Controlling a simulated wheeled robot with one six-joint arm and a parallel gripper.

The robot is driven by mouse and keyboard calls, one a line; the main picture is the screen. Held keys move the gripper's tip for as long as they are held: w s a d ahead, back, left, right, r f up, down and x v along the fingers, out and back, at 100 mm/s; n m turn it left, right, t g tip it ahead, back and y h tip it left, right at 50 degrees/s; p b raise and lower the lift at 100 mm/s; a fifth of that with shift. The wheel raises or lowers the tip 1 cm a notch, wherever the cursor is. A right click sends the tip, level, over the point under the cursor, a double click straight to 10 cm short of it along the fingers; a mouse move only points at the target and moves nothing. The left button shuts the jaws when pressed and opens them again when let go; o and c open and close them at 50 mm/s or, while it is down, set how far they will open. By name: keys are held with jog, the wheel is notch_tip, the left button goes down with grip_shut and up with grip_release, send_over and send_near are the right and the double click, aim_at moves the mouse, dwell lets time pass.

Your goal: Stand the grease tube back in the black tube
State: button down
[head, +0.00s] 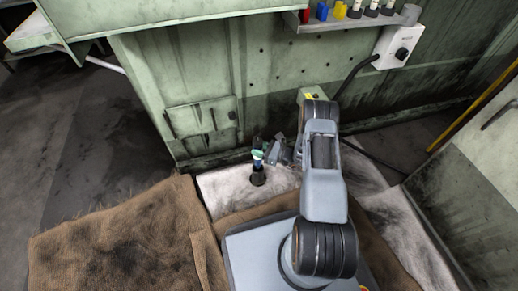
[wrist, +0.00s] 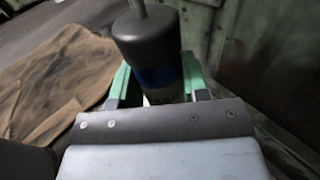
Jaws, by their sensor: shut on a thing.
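The grease tube (head: 257,160) is upright in the head view, with a blue and white body below a dark top. In the wrist view the grease tube (wrist: 145,38) shows a dark grey cap with a thin rod, then a blue band and pale label. My gripper (wrist: 158,85) is shut on it, green fingers on either side of the body. The black tube (head: 258,178) stands on the pale, stained surface directly below the grease tube. The two line up in the head view; I cannot tell how far the grease tube's lower end sits inside it.
Brown sacking (head: 120,240) covers the left front. A green machine wall (head: 260,80) stands close behind the tubes. A shelf (head: 350,22) with coloured items and a white socket box (head: 398,46) are on it. A dark cable runs down to the right.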

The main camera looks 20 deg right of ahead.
aim_at(259, 161)
jog(key=shift+f, duration=1.2)
dwell(0.4)
jog(key=shift+f, duration=3.45)
jog(key=c, duration=0.5)
grip_release()
jog(key=shift+c, duration=0.2)
